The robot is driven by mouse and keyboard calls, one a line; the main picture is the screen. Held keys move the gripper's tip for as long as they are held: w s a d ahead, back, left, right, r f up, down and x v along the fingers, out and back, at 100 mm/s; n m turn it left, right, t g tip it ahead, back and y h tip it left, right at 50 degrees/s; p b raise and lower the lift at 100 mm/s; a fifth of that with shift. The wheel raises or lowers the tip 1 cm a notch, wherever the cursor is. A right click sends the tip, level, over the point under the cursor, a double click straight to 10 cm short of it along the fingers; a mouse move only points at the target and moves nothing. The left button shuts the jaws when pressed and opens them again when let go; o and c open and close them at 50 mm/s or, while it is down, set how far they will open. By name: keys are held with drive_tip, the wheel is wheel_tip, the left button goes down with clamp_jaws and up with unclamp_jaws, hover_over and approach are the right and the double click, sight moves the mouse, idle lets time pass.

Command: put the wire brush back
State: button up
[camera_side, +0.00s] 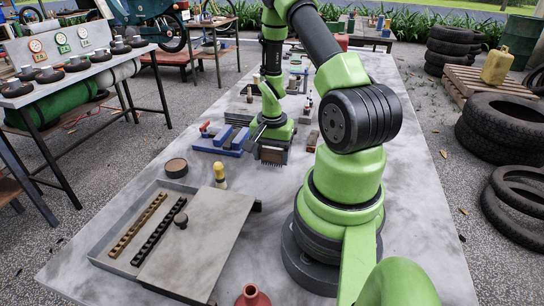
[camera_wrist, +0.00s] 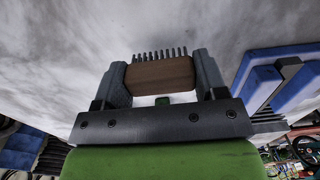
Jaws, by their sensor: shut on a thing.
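My gripper (camera_side: 272,140) is shut on the wire brush (camera_side: 272,154), low over the middle of the grey table. In the wrist view the brush's brown wooden block (camera_wrist: 160,74) sits between the two fingers, with a row of dark bristles on its far side. In the side view the bristles point down; I cannot tell whether they touch the table. A grey tray (camera_side: 98,250) stands at the table's front left. It holds a brass-coloured strip (camera_side: 138,225) and a black strip (camera_side: 160,230). A flat lid (camera_side: 205,235) with a dark knob covers its right part.
A blue vise-like tool (camera_side: 222,141) lies just left of my gripper. A round brown-topped tin (camera_side: 176,168) and a yellow-topped bottle (camera_side: 220,174) stand behind the tray. A red bottle (camera_side: 253,296) is at the front edge. Several small items stand farther back.

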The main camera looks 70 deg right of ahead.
sight(272, 151)
drive_tip(key=shift+f, duration=0.45)
drive_tip(key=o, duration=0.9)
drive_tip(key=shift+f, duration=0.1)
wheel_tip(272, 151, up, 12)
drive_tip(key=w+a+r+n+t+h, duration=0.1)
drive_tip(key=w+a+r+n+t, duration=0.3)
drive_tip(key=a+r, duration=0.65)
drive_tip(key=s+a+r+n+t+y, duration=0.1)
drive_tip(key=s+a+r+n, duration=0.1)
drive_tip(key=a+n, duration=0.1)
drive_tip(key=s+a+r+n+t+y, duration=0.1)
drive_tip(key=s+a+r+n, duration=0.1)
drive_tip(key=a, duration=0.3)
drive_tip(key=s+a+r+n+t+y, duration=0.1)
drive_tip(key=s+a+r+n, duration=0.1)
drive_tip(key=a+n, duration=0.3)
drive_tip(key=shift+s+a+r, duration=0.1)
drive_tip(key=shift+s+r, duration=0.1)
drive_tip(key=shift+r, duration=0.25)
drive_tip(key=shift+s+r, duration=0.15)
drive_tip(key=shift+r, duration=0.3)
